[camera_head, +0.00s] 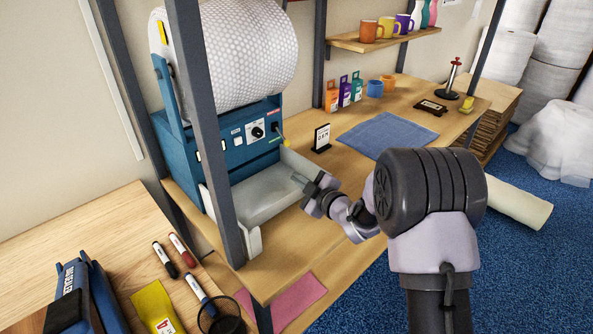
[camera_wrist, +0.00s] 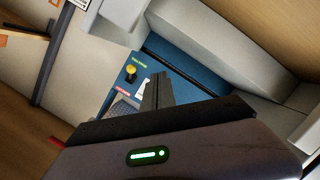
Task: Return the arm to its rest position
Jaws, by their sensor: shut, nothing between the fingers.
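My gripper (camera_head: 309,189) is at the end of my arm, over the front edge of the white tray of the blue machine. Its dark fingers are together in the wrist view (camera_wrist: 157,92), with nothing between them. The arm reaches out to the left from my body over the workbench. In the wrist view the fingers point towards the blue machine's panel and the pale tray walls. I cannot tell whether the gripper touches the tray.
The blue machine (camera_head: 213,146) carries a large bubble-wrap roll (camera_head: 235,50). Its white tray (camera_head: 270,192) lies below the gripper. A grey post (camera_head: 207,130) stands in front of the machine. A blue cloth (camera_head: 387,135) and a small black-and-white sign (camera_head: 321,138) lie farther back on the bench.

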